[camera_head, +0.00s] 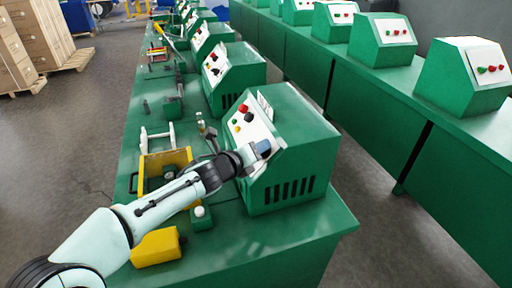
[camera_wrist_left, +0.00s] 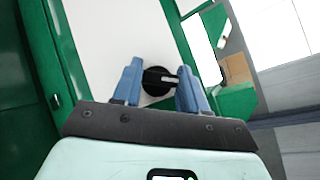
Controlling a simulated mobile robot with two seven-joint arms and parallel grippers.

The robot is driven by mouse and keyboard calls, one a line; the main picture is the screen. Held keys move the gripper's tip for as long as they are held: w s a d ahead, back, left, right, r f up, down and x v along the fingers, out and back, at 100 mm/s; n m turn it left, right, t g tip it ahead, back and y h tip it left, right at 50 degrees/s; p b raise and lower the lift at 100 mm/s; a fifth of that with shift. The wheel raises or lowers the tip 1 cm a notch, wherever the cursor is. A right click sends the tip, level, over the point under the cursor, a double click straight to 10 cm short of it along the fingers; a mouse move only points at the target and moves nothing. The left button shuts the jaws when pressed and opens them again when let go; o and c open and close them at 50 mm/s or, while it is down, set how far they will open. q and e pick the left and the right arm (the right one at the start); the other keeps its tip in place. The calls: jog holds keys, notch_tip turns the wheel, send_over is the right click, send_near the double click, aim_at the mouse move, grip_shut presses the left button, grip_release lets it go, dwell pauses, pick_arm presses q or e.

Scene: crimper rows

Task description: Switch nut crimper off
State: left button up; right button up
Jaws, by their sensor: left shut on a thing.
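The nearest nut crimper is a green box (camera_head: 290,140) with a sloped white panel. A red button, a black knob, and small yellow and green buttons sit on the panel's upper left part. My left gripper (camera_head: 263,149) is at the panel's lower right part, its blue fingers against the panel. In the left wrist view a black rotary switch (camera_wrist_left: 158,80) with a white mark sits between the two blue fingers, and the gripper is shut on it. In the head view the gripper hides this switch. My right gripper is not in view.
The green workbench (camera_head: 325,225) holds a yellow block (camera_head: 157,247), a yellow fixture (camera_head: 180,157) and a white frame (camera_head: 157,138) near my left arm. More crimpers stand behind in a row. A second row (camera_head: 467,75) stands across the aisle at right. Cardboard boxes (camera_head: 45,32) stand far left.

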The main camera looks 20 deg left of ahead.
pick_arm(q)
jog(key=shift+d+r+n+y+p, duration=0.1)
jog(key=shift+n+y+p, duration=0.25)
jog(key=shift+n, duration=0.35)
jog(key=shift+n+g+y, duration=0.3)
jog(key=shift+n+y, duration=0.05)
jog(key=shift+n, duration=0.05)
jog(key=shift+r+n+g+y+p, duration=0.1)
jog(key=shift+n+g+y+p, duration=0.4)
jog(key=shift+n+y+p, duration=0.5)
jog(key=shift+n+g+p, duration=0.3)
jog(key=shift+n+p, duration=0.35)
jog(key=shift+n, duration=0.15)
jog(key=o, duration=1.1)
jog(key=shift+c, duration=0.2)
